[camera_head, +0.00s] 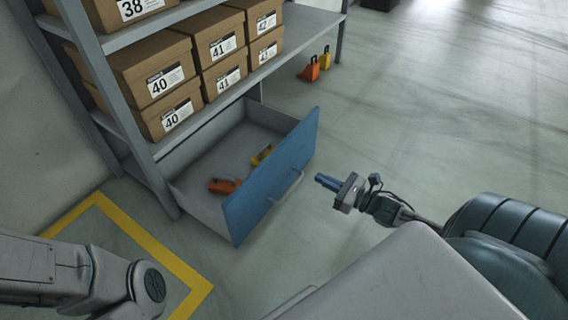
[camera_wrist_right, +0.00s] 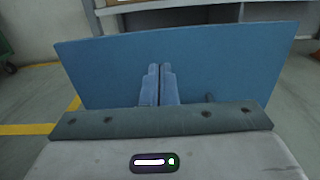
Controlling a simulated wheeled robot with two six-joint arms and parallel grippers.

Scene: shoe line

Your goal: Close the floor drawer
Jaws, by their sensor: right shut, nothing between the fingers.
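The floor drawer (camera_head: 206,207) under the shelf is pulled open. Its blue front (camera_head: 270,180) with a grey handle (camera_head: 287,187) faces right in the head view. My right gripper (camera_head: 322,181) is shut and empty, a short gap to the right of the drawer front and handle. In the right wrist view the shut fingers (camera_wrist_right: 159,84) point at the blue drawer front (camera_wrist_right: 230,62), which fills the middle of the view. Part of my left arm shows at the lower left of the head view, but its gripper is out of view.
An orange item (camera_head: 223,186) and a yellow item (camera_head: 262,154) lie inside the drawer. Numbered shoe boxes (camera_head: 153,70) stand on the shelf above. An orange padlock-like item (camera_head: 309,70) and a yellow one stand on the floor behind. Yellow tape (camera_head: 150,240) marks the floor at left.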

